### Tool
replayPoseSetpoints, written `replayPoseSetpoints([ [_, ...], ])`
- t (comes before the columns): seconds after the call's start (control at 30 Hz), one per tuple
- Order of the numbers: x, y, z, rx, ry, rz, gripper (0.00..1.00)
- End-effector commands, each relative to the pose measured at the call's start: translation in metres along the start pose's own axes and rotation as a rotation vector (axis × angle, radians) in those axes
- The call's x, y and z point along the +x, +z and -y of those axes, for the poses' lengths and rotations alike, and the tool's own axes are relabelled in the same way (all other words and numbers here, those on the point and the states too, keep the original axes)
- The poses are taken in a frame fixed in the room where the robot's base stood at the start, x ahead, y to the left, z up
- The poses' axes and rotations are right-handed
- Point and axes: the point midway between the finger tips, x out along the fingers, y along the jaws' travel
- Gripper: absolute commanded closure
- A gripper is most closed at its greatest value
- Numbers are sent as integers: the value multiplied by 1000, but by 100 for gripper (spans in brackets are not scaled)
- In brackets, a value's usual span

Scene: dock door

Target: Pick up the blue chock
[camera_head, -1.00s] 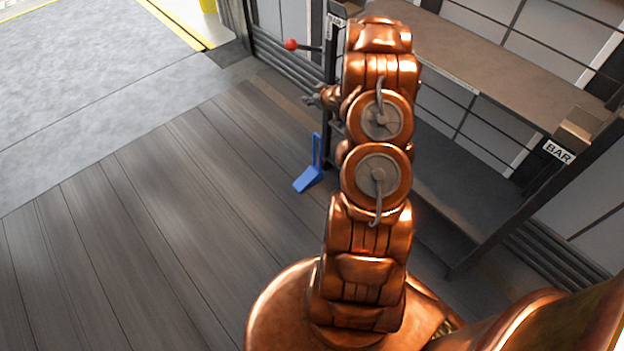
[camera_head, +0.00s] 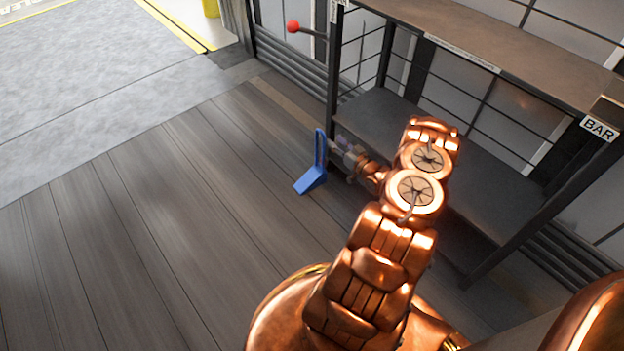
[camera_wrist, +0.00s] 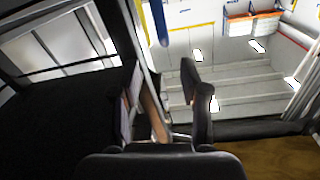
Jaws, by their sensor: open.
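The blue chock (camera_head: 312,178) stands on the plank floor by the left upright of the rack, with a wedge base and a tall looped handle. My gripper (camera_head: 338,148) is just to the right of the handle, low beside the rack; its fingertips are small and partly dark there. In the wrist view my gripper (camera_wrist: 160,85) is open, two dark fingers apart with nothing held between them. A blue bar (camera_wrist: 158,22), which looks like the chock's handle, comes down from the top edge there, beyond the fingers. Whether they touch it I cannot tell.
A dark metal rack (camera_head: 440,150) with a lower shelf and a brown upper shelf stands right of the chock, close to my arm. A red-knobbed lever (camera_head: 293,27) sticks out above. The plank floor (camera_head: 180,220) to the left is clear.

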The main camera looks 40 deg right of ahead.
Motion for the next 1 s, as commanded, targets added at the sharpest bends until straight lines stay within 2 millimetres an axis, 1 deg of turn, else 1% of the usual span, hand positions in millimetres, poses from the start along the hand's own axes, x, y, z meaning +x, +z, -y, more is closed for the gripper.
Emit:
replayPoseSetpoints([
  [0.1, 1, 3, -2, 11, 3, -9, 55],
  [0.43, 31, 4, 1, 11, 0, -10, 55],
  [0.6, 54, 10, 6, 10, 0, -10, 55],
  [0.73, 68, 9, 6, 11, 2, -8, 55],
  [0.83, 74, 8, 6, 11, 3, -7, 55],
  [1.0, 75, 7, 6, 12, 3, -7, 55],
])
